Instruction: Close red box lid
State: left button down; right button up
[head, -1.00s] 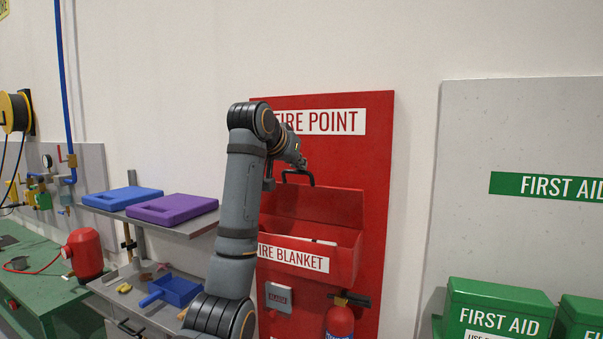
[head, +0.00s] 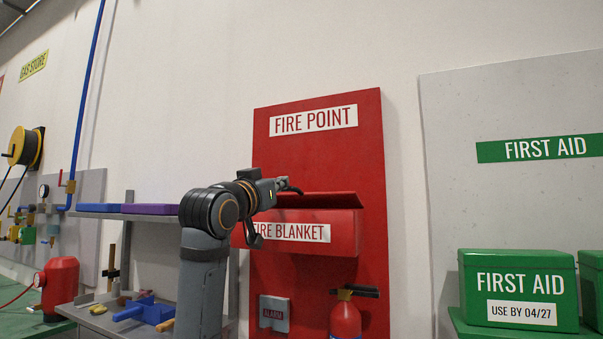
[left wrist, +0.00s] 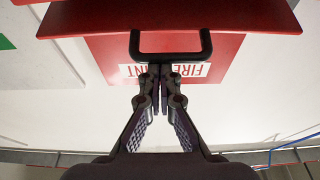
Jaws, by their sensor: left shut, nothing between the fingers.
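The red box (head: 344,236) with the FIRE BLANKET label hangs on the red panel. Its red lid (head: 325,201) shows almost edge-on above it, tilted out from the panel, with a gap under its front edge. The inside of the box is hidden. My left gripper (head: 292,187) is at the lid's left front part, its fingers shut and empty. In the left wrist view, the lid (left wrist: 90,18) fills the top, and its black handle (left wrist: 206,46) stands just beyond the shut fingertips (left wrist: 161,76). I cannot tell whether they touch. My right gripper is out of view.
A red fire extinguisher (head: 345,319) and a grey alarm box (head: 273,313) sit below the box. Green first aid boxes (head: 517,262) stand at the right. A shelf with a blue case (head: 98,207) and a purple case (head: 150,209) is at the left.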

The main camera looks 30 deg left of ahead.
pick_arm(q)
jog(key=shift+t, duration=0.9)
jog(key=f+b, duration=0.4)
jog(key=f, duration=0.1)
jog(key=shift+s+b, duration=0.35)
jog(key=shift+s, duration=0.05)
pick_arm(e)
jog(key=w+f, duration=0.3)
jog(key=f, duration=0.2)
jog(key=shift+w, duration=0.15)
